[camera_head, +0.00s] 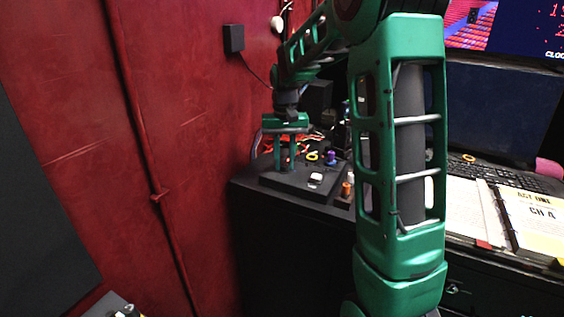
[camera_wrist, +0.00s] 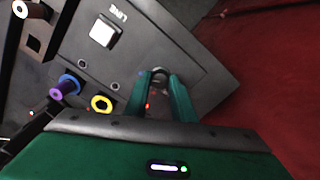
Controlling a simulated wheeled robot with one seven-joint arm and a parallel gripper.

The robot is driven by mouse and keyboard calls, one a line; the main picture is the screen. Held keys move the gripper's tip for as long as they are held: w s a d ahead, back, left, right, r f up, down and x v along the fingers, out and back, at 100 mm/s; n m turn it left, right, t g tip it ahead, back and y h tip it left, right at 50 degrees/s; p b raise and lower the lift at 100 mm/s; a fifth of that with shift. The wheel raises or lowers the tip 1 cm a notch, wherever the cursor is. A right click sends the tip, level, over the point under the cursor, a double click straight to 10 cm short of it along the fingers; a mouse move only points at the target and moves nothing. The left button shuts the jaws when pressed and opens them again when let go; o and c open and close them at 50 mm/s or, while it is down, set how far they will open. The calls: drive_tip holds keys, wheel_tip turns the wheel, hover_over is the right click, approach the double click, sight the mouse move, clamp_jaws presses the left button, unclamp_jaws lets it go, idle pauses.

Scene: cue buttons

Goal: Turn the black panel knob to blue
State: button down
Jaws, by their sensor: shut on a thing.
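The black panel (camera_head: 283,182) lies on the desk's left end, and its dark face fills much of the wrist view (camera_wrist: 200,62). My gripper (camera_head: 284,167) points down over the panel's left part. In the wrist view my gripper (camera_wrist: 160,76) has its two green fingers closed around the black knob (camera_wrist: 160,71), at their tips. The knob is mostly hidden by the fingers. A small red mark (camera_wrist: 147,105) shows on the panel beside the fingers, and a faint bluish mark is near the left fingertip. Which way the knob points cannot be told.
A white square button (camera_wrist: 104,32), also in the head view (camera_head: 315,179), sits on the panel. A yellow ring (camera_wrist: 101,104) and a blue-purple spool-like piece (camera_wrist: 66,85) are close by. An open binder (camera_head: 525,215) lies right. A red wall (camera_head: 190,120) rises left.

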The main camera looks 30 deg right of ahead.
sight(284, 165)
drive_tip(key=shift+w+a+r, duration=0.1)
drive_tip(key=shift+w, duration=0.1)
idle(0.4)
drive_tip(key=c, duration=1.6)
unclamp_jaws()
drive_tip(key=shift+o, duration=0.6)
drive_tip(key=shift+s, duration=0.1)
wheel_tip(284, 165, up, 11)
drive_tip(key=shift+f, duration=0.2)
